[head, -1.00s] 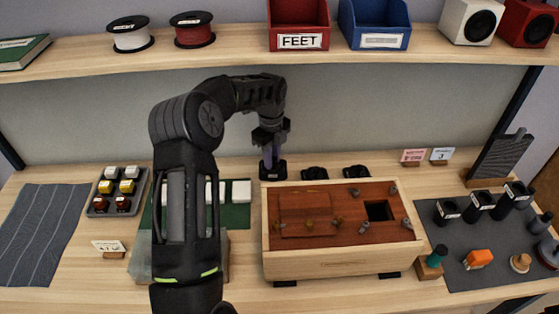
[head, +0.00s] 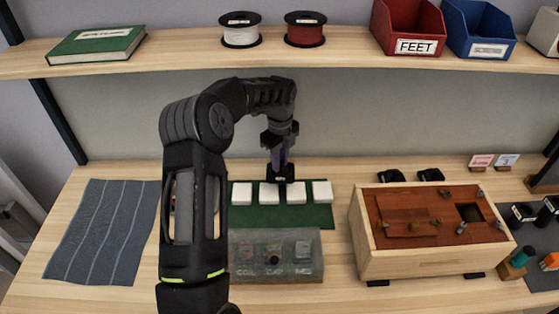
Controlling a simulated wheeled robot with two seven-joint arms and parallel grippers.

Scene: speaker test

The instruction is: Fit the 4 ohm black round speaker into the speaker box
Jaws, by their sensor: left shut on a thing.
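My left gripper (head: 281,162) points down behind the green mat and is shut on a small black piece (head: 281,178) with a pale mark. The piece is too small to tell whether it is round or to read its label. It is close to the row of white blocks, and I cannot tell whether it touches the table. The wooden speaker box (head: 430,262), with a red-brown top (head: 400,235) and a dark square opening (head: 469,212), stands right of the gripper. Two black pieces (head: 390,176) (head: 431,174) lie behind the box. My right gripper is not in view.
White blocks (head: 295,193) stand on the green mat (head: 255,215). A clear-lidded case (head: 300,273) lies in front. A grey striped mat (head: 95,235) is at the left. Black cups (head: 520,214) and a green-topped peg (head: 523,256) are at the right. A shelf (head: 180,60) runs above.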

